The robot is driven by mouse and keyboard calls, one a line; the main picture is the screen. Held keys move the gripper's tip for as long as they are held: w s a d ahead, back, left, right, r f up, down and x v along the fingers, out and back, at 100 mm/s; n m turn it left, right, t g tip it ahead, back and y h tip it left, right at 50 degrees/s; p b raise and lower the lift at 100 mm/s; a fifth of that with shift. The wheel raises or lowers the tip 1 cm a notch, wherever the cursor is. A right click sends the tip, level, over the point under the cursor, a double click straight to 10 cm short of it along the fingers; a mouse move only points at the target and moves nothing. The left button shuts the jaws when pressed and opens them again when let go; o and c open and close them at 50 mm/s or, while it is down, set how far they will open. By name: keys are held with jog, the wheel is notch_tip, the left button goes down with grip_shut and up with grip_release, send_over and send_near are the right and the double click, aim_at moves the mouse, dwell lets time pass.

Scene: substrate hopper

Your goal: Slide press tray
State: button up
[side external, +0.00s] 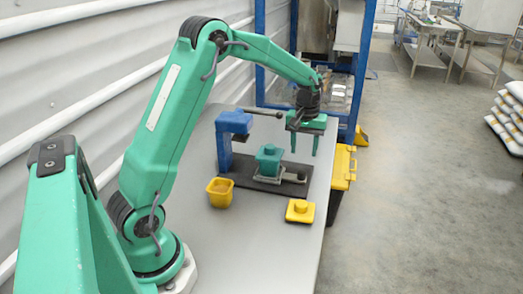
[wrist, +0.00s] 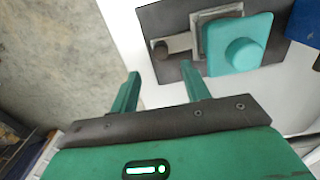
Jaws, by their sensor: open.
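The press is a blue frame (side external: 228,140) with a dark lever (side external: 263,113), standing on a dark base plate (side external: 226,173). The grey press tray (side external: 262,179) lies on the plate, with a narrow tongue and a dark round knob (side external: 301,177) at its right end. The tray plate (wrist: 205,16) and knob (wrist: 160,49) also show in the wrist view. A teal pot with a lid and knob (side external: 269,161) sits on the tray. My gripper (side external: 304,152) is open and empty, fingers pointing down, above and apart from the tray's knob end. Its fingers (wrist: 160,72) show apart in the wrist view.
A yellow pot (side external: 220,193) with brown filling stands in front of the plate. A yellow lid (side external: 300,211) with a knob lies near the table's right edge. The grey table (side external: 260,245) is clear toward the front. A blue rack (side external: 361,70) stands behind the table.

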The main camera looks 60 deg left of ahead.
aim_at(302, 171)
jog(key=shift+w+a+f, duration=0.15)
jog(key=shift+f, duration=0.2)
jog(key=shift+f, duration=0.1)
jog(key=shift+f, duration=3.8)
grip_shut()
jog(key=s+a, duration=0.7)
jog(key=shift+a, duration=0.1)
